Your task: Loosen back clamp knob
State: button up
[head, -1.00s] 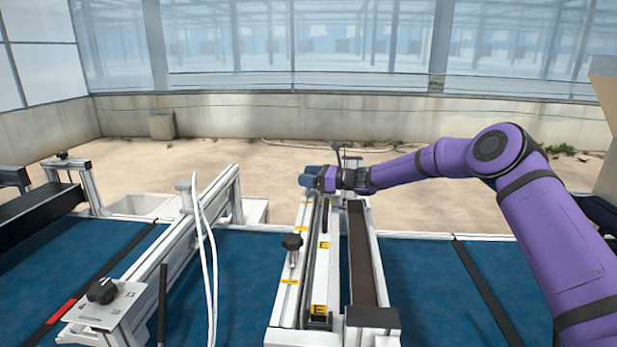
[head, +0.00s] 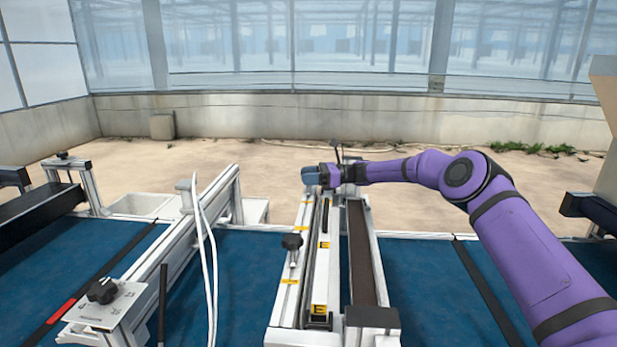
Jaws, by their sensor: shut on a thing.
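My gripper (head: 311,177) is at the far end of the white rail frame (head: 288,299) in the middle of the head view. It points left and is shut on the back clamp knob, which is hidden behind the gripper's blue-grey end.
A dark belt strip (head: 361,255) runs along the frame's right side. To the left are a white crossbeam (head: 160,259), hanging white cables (head: 209,262) and a plate with a black knob (head: 102,291). Blue belt (head: 425,275) lies on both sides.

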jog(key=shift+g, duration=0.3)
jog(key=o, duration=0.9)
jog(key=v, duration=1.1)
jog(key=shift+r, duration=0.1)
